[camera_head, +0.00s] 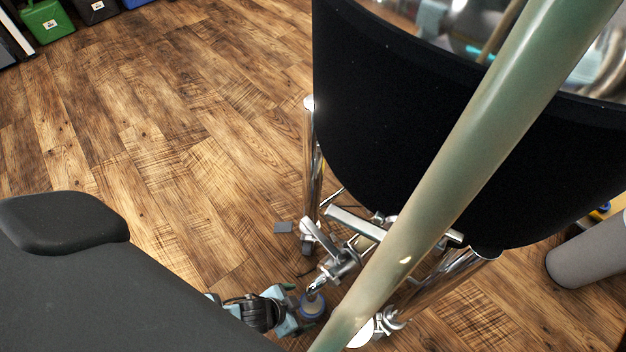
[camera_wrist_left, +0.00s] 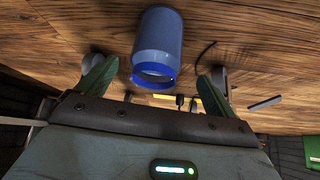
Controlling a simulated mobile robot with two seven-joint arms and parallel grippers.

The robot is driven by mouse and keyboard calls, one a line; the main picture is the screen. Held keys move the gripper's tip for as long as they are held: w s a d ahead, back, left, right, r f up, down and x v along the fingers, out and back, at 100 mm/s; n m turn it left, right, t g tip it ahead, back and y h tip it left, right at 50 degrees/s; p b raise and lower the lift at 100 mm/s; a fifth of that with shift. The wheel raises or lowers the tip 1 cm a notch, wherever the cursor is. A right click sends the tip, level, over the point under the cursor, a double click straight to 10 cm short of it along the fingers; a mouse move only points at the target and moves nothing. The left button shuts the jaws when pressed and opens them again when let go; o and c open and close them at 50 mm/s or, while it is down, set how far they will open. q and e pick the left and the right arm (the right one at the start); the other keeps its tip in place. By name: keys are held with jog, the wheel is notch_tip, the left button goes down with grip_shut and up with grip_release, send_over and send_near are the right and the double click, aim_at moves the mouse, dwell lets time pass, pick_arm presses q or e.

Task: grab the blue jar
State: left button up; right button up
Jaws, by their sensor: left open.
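The blue jar (camera_wrist_left: 158,42) shows large in the left wrist view, with a bright blue rim at its lower end, against the wooden floor. In the head view the jar (camera_head: 313,305) is small, low in the middle, close to the chrome stand legs. My left gripper (camera_head: 299,311) is just left of it. In the left wrist view the green fingers of this gripper (camera_wrist_left: 157,78) are spread apart, one on each side of the jar's rim end. Visible gaps separate them from the jar. My right gripper is not in view.
A big black drum (camera_head: 420,130) on chrome legs (camera_head: 312,165) stands beside and above the jar. A pale green pole (camera_head: 470,150) crosses the head view. A grey cylinder (camera_head: 590,252) is at right. Bins (camera_head: 47,20) stand at top left. The floor (camera_head: 190,130) at left is clear.

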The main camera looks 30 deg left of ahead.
pick_arm(q)
jog(key=b, duration=0.4)
send_over(309, 311)
jog(key=shift+d+f, duration=0.1)
jog(key=shift+f, duration=2.3)
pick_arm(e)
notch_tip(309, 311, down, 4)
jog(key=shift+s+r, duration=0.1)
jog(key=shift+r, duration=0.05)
pick_arm(q)
jog(key=shift+c, duration=0.3)
jog(key=c, duration=1.2)
jog(key=shift+r, duration=0.1)
